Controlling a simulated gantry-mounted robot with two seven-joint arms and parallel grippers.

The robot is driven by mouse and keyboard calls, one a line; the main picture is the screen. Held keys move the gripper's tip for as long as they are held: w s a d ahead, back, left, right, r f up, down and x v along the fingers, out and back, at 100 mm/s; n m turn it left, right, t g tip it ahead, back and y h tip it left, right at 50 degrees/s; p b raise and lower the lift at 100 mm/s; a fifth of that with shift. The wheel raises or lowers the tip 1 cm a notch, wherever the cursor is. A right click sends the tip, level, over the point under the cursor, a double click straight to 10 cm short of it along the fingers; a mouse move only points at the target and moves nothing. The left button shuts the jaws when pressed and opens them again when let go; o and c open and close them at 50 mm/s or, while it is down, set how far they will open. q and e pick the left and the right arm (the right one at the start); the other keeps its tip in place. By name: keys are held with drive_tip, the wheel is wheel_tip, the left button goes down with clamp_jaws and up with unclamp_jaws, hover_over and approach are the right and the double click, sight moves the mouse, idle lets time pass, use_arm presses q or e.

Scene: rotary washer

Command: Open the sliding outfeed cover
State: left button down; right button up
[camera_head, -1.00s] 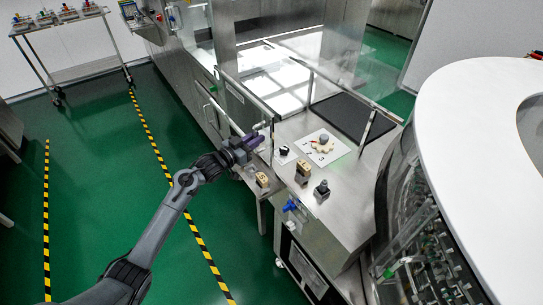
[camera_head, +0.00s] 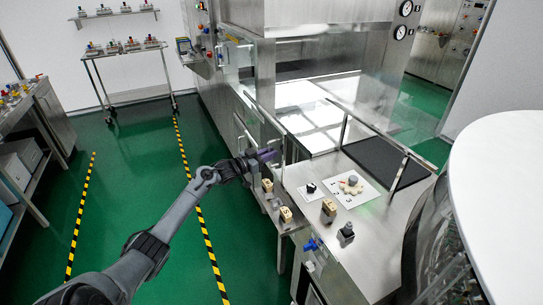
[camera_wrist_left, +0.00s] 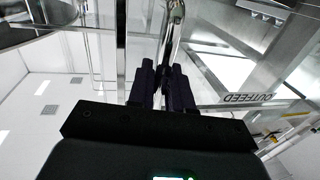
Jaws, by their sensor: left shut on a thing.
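My left gripper (camera_head: 268,155) reaches in from the left to the near side of the outfeed area. In the left wrist view its two dark fingers (camera_wrist_left: 164,88) are closed around a shiny metal bar handle (camera_wrist_left: 173,35). The fingers hide where they meet the bar. The clear outfeed cover is hard to make out among see-through panels and metal rails (camera_head: 266,116), so I cannot tell how far open it stands. An OUTFEED label (camera_wrist_left: 248,98) shows upside down beside the handle. My right gripper is not in view.
The steel table (camera_head: 375,235) holds a white sheet (camera_head: 372,196), a black knob (camera_head: 311,188), a tan block (camera_head: 329,207) and a grey-topped fixture (camera_head: 346,232). A dark mat (camera_head: 385,160) lies behind them. A white rounded surface (camera_head: 505,190) stands right. Green floor (camera_head: 130,180) is free at left.

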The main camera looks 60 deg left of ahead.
use_arm(q)
drive_tip(key=c, duration=1.2)
unclamp_jaws()
drive_tip(key=shift+s, duration=0.1)
drive_tip(key=s, duration=0.3)
drive_tip(key=s+p, duration=0.1)
drive_tip(key=s, duration=0.3)
drive_tip(key=s+p, duration=0.1)
drive_tip(key=s, duration=0.2)
drive_tip(key=shift+s+d, duration=0.3)
drive_tip(key=shift+d, duration=0.05)
